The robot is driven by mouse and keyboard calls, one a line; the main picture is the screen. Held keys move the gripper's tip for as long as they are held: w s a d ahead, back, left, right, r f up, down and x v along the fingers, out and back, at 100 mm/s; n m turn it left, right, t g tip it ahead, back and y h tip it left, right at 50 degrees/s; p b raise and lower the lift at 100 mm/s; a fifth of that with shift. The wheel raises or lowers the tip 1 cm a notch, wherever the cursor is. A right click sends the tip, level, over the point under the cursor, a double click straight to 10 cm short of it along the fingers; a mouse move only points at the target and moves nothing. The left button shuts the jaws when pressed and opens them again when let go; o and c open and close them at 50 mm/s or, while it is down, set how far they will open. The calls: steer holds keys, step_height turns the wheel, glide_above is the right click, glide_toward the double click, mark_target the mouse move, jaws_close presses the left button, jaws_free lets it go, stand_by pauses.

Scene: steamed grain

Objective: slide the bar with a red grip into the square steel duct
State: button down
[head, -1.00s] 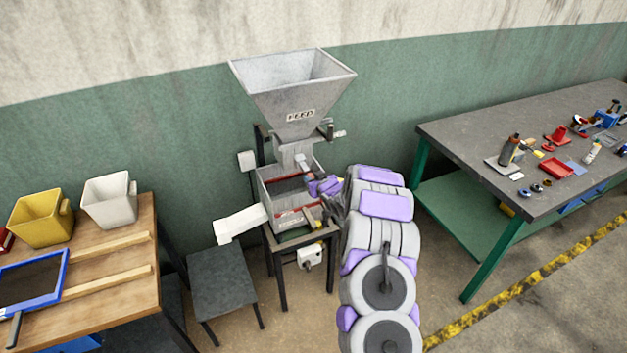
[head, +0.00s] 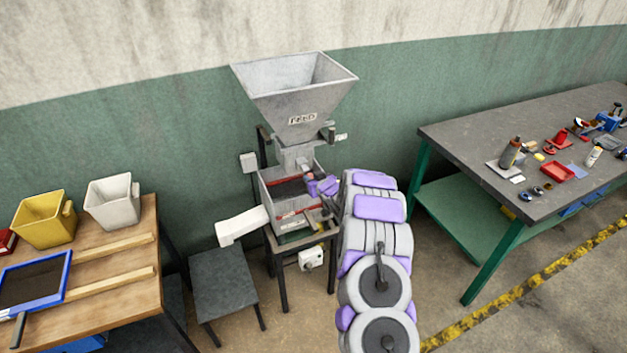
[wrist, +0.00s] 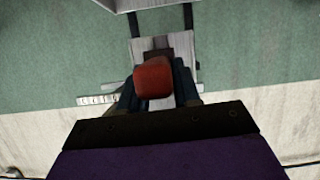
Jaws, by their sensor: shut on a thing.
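The square steel duct (head: 295,157) is the grey neck under the feed hopper (head: 294,95); pale metal, probably this duct, shows beyond the fingers in the wrist view (wrist: 149,44). My gripper (head: 322,187) is at the right side of the machine, just below and right of the duct. In the wrist view my gripper (wrist: 156,86) is shut on the bar's red grip (wrist: 153,79), whose end faces the camera between the dark fingers. The bar beyond the grip is mostly hidden, so I cannot tell whether its tip is inside the duct.
The open machine box (head: 290,196) with red edges lies below the duct, and a white chute (head: 241,226) sticks out left. A dark stool (head: 223,278) stands in front. A wooden table (head: 118,275) is left; a cluttered grey workbench (head: 480,150) is right.

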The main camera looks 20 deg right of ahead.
mark_target(309, 172)
steer(key=shift+w+p, duration=1.4)
steer(key=shift+w, duration=0.55)
stand_by(0.7)
steer(key=shift+w+a+r+p, duration=0.1)
steer(key=shift+w+r+p, duration=0.1)
steer(key=shift+w+p, duration=0.15)
stand_by(0.3)
steer(key=c, duration=0.7)
jaws_free()
steer(key=shift+f, duration=0.15)
steer(key=shift+c, duration=0.2)
steer(key=shift+s, duration=0.6)
steer(key=b+v, duration=0.1)
steer(key=v, duration=1.5)
